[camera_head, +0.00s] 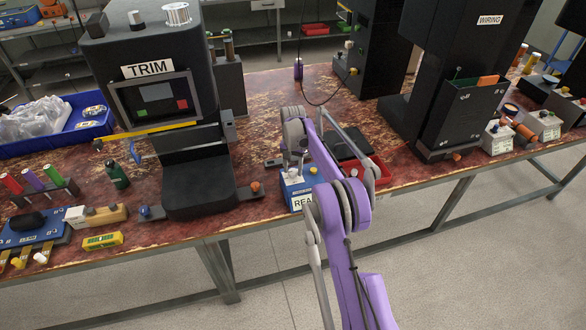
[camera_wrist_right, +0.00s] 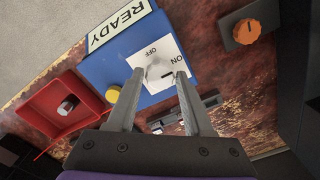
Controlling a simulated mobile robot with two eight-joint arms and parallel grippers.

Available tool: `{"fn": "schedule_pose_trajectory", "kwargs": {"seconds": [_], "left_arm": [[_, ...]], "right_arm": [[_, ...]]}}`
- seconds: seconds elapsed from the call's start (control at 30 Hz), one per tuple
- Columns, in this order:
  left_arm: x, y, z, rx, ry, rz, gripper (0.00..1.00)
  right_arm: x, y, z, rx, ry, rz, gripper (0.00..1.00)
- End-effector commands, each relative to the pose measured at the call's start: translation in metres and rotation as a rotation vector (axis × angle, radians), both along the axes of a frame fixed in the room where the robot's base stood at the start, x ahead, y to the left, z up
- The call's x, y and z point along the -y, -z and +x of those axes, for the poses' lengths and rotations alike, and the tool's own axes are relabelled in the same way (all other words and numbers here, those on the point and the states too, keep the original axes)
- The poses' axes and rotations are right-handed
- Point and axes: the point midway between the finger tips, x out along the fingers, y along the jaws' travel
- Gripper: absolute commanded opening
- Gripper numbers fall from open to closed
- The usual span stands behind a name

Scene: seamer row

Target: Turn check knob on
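The blue box (camera_head: 292,190) with a READY label stands near the table's front edge, mostly behind my right arm in the head view. In the right wrist view the blue box (camera_wrist_right: 100,72) shows a white plate (camera_wrist_right: 172,47) marked OFF and ON, with a small grey knob (camera_wrist_right: 155,72) on it. My right gripper (camera_wrist_right: 159,76) has its two fingers apart, tips on either side of the knob. I cannot tell whether they touch it, nor which mark the knob points to. My left gripper is not in view.
A yellow button (camera_wrist_right: 113,93) sits on the blue box beside the plate. A red tray (camera_head: 378,172) lies right of it. The TRIM machine (camera_head: 150,100) stands to the left, with an orange knob (camera_head: 255,187) at its base. The WIRING machine (camera_head: 445,80) stands to the right.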

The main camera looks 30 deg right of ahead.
Motion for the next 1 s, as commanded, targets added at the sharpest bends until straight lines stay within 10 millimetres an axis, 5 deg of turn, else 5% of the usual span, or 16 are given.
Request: {"fn": "schedule_pose_trajectory", "kwargs": {"seconds": [0.1, 0.47, 1.0], "left_arm": [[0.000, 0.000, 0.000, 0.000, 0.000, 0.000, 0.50], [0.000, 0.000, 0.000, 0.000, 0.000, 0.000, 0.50], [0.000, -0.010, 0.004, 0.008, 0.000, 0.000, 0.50]], "right_arm": [[0.000, 0.000, 0.000, 0.000, -0.001, 0.000, 0.74], [0.000, -0.004, 0.000, 0.000, -0.001, 0.000, 0.74], [0.000, -0.098, 0.000, 0.000, -0.001, 0.000, 0.74]]}}
